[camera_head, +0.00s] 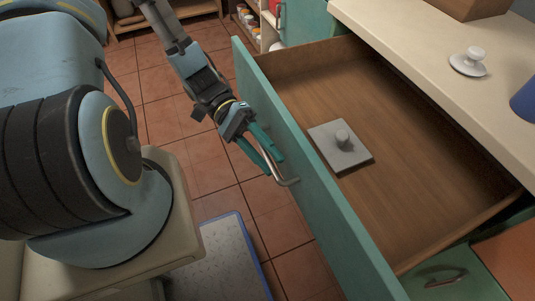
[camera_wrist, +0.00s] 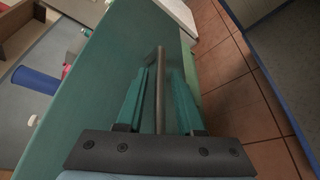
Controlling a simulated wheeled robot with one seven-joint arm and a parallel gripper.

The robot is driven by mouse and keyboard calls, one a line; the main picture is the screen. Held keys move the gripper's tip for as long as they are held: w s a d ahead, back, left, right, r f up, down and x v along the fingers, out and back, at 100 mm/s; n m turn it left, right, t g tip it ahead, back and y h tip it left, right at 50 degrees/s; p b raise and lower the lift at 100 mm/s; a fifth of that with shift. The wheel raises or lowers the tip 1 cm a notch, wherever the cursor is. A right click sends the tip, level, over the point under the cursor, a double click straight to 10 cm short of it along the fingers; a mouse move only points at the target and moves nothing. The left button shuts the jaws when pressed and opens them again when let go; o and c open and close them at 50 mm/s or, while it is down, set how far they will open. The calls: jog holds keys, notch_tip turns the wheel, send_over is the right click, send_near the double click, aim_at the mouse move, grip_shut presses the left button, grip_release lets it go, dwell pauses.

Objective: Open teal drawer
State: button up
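The teal drawer (camera_head: 325,215) stands pulled far out from under the counter, with its wooden inside showing. A grey square plate with a round knob (camera_head: 350,155) lies in it. My gripper (camera_head: 270,160) is at the metal bar handle (camera_head: 289,182) on the outer face of the drawer front. In the wrist view, the handle (camera_wrist: 160,85) runs between the two teal fingers of my gripper (camera_wrist: 162,80). The fingers are apart, with a gap visible on each side of the bar. The drawer front (camera_wrist: 85,110) fills the left of that view.
The cream counter (camera_head: 405,40) above holds a white knobbed lid (camera_head: 468,63), a blue container (camera_head: 525,100) and a brown box. A grey blue-edged mat (camera_head: 225,260) lies on the tiled floor (camera_head: 205,165). Open shelves stand at the back.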

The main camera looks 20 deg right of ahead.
jog(key=shift+o, duration=0.4)
jog(key=v, duration=1)
jog(key=shift+w+b, duration=0.35)
jog(key=shift+w, duration=0.05)
jog(key=shift+a, duration=0.1)
jog(key=w+a+r+n+t+y+p, duration=0.2)
jog(key=w+a+r+t+p, duration=0.3)
jog(key=a+r+t, duration=0.3)
jog(key=w+a+r+n+t+y+p, duration=0.2)
jog(key=w+a+r+n+t+p, duration=0.2)
jog(key=r, duration=0.9)
jog(key=w+a+t+p, duration=0.2)
jog(key=w+a+t, duration=0.1)
jog(key=a+t, duration=0.1)
jog(key=shift+a+r+n+y, duration=0.25)
jog(key=shift+a+n+y, duration=0.05)
jog(key=shift+y, duration=0.1)
